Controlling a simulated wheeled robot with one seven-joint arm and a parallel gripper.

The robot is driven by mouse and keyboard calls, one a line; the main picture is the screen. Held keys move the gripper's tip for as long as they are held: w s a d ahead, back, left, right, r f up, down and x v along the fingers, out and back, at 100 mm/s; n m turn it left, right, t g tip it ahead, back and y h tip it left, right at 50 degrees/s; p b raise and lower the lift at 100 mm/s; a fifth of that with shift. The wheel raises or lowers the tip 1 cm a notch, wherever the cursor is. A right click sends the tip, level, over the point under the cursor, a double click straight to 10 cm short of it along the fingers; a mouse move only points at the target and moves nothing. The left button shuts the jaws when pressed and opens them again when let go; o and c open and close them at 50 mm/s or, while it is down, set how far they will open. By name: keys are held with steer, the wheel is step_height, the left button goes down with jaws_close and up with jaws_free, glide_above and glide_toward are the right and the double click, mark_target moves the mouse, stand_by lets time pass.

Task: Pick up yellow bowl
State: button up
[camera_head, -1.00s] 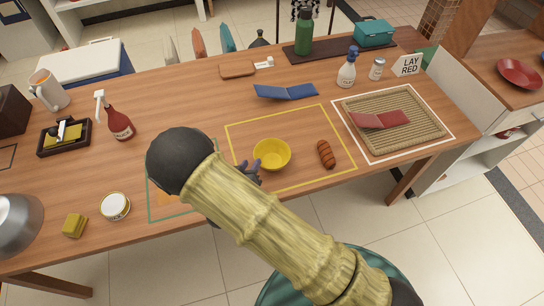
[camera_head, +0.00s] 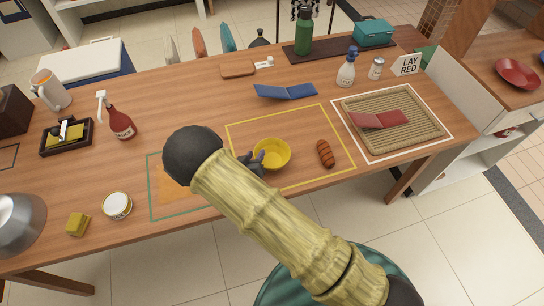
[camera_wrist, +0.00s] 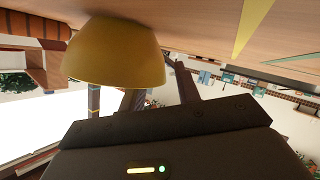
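The yellow bowl (camera_head: 272,154) stands upright on the wooden table, inside a yellow outlined square. My gripper (camera_head: 256,158) is at the bowl's left rim, low over the table, partly hidden behind my arm. In the wrist view the bowl (camera_wrist: 115,52) fills the upper left. The fingers of my gripper (camera_wrist: 160,88) show apart there, one partly hidden behind the bowl and one just right of it. The gripper looks open. Whether a finger touches the bowl I cannot tell.
A sausage (camera_head: 325,153) lies right of the bowl. A blue folded board (camera_head: 286,91) lies behind it. A woven tray (camera_head: 425,135) with a red folded board (camera_head: 380,119) is at the right. A white-lidded tin (camera_head: 117,205) and a yellow sponge (camera_head: 77,224) are at the left front.

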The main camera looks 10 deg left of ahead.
jaws_close()
stand_by(0.4)
steer(key=shift+r, duration=0.1)
step_height(320, 180, up, 10)
steer(key=shift+f+b, duration=0.1)
steer(key=shift+b, duration=0.35)
stand_by(0.5)
